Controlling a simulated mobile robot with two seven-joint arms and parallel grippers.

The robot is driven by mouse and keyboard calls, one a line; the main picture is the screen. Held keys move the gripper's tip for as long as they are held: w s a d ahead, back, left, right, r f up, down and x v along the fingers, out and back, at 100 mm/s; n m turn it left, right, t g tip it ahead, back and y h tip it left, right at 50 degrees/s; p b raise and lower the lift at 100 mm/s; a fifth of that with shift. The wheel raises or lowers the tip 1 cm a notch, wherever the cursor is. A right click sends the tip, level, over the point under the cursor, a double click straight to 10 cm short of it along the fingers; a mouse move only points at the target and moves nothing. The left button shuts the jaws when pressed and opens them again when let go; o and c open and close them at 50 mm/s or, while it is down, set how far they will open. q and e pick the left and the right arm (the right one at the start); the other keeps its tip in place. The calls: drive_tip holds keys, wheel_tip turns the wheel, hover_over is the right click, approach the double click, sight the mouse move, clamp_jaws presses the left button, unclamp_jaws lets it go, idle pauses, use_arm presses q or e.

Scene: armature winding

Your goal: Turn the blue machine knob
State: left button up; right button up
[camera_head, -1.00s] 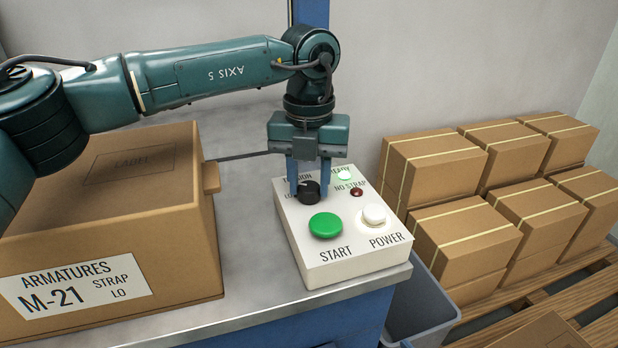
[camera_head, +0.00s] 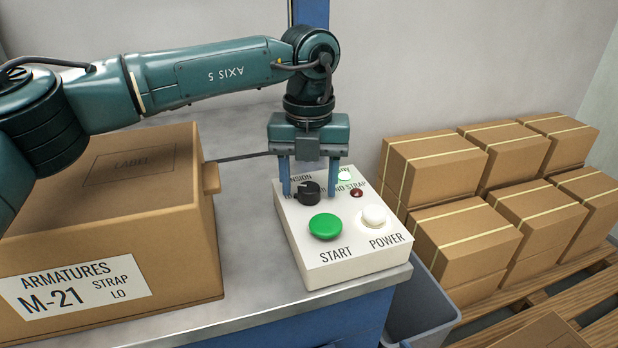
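The knob (camera_head: 309,193) is black, not blue. It sits at the back left of a white control box (camera_head: 325,270), under a partly hidden label ending in "NSION". My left gripper (camera_head: 309,185) points down over it from behind. Its two blue fingers are spread apart, one on each side of the knob, with a gap to it. The gripper is open and holds nothing. The gripper hides part of the lettering. My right gripper is not in view.
The box carries a green START button (camera_head: 325,226), a white POWER button (camera_head: 374,215), a dark red lamp (camera_head: 356,192) and a lit white lamp (camera_head: 344,174). A large carton (camera_head: 110,240) stands left. Strapped cartons (camera_head: 465,238) stack right, past a grey bin (camera_head: 420,310).

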sight(309, 186)
use_arm(q)
drive_tip(key=shift+r, duration=0.1)
wheel_tip(309, 186, up, 13)
drive_tip(key=p, duration=0.2)
drive_tip(key=shift+p, duration=0.3)
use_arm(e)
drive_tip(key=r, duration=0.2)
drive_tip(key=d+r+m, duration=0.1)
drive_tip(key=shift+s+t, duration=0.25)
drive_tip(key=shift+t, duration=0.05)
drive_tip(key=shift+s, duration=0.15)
